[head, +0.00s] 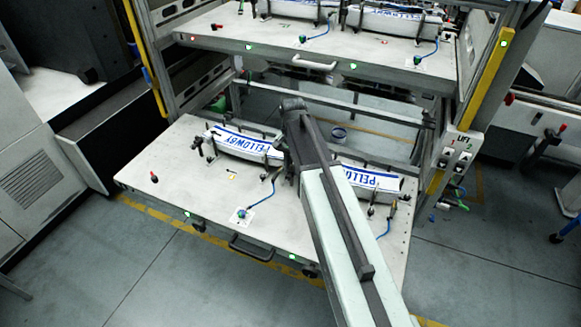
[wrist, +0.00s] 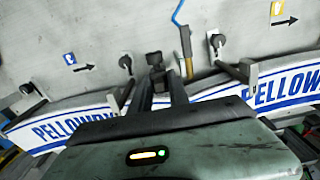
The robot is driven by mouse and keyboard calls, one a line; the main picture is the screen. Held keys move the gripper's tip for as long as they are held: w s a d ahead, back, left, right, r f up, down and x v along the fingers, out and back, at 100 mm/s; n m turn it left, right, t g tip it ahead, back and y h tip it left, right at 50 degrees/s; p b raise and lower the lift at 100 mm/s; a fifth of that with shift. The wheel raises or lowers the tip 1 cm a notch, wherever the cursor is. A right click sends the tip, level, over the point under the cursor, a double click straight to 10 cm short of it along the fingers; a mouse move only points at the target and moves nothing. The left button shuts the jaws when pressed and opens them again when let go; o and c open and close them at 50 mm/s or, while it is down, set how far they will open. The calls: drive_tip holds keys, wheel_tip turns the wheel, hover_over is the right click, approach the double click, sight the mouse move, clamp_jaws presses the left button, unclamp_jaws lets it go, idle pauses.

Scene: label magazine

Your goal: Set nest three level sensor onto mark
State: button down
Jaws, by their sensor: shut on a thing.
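My gripper (wrist: 157,84) points at the bed of the pulled-out lower drawer (head: 160,160). It is shut on a small dark part (wrist: 155,60) with a blocky top; I cannot tell for sure that this is the level sensor. A brass rod (wrist: 187,66) with a blue cable stands just right of the jaws. Dark round-headed pieces on white patches stand left (wrist: 125,63) and right (wrist: 217,42) of them. In the head view my arm hides the jaws.
Curved white PELLOWAY label stacks lie left (head: 240,143) and right (head: 368,178) of my arm. A blue-cabled fitting (head: 241,214) sits on a white patch near the drawer's front. An upper drawer (head: 230,28) overhangs behind. The drawer's front left is mostly bare.

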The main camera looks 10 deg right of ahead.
drive_tip(key=c, duration=1.5)
unclamp_jaws()
drive_tip(key=shift+w+a, duration=0.1)
drive_tip(key=shift+r, duration=0.1)
wheel_tip(320, 180, up, 8)
drive_tip(key=p, duration=0.8)
drive_tip(key=shift+f, duration=0.2)
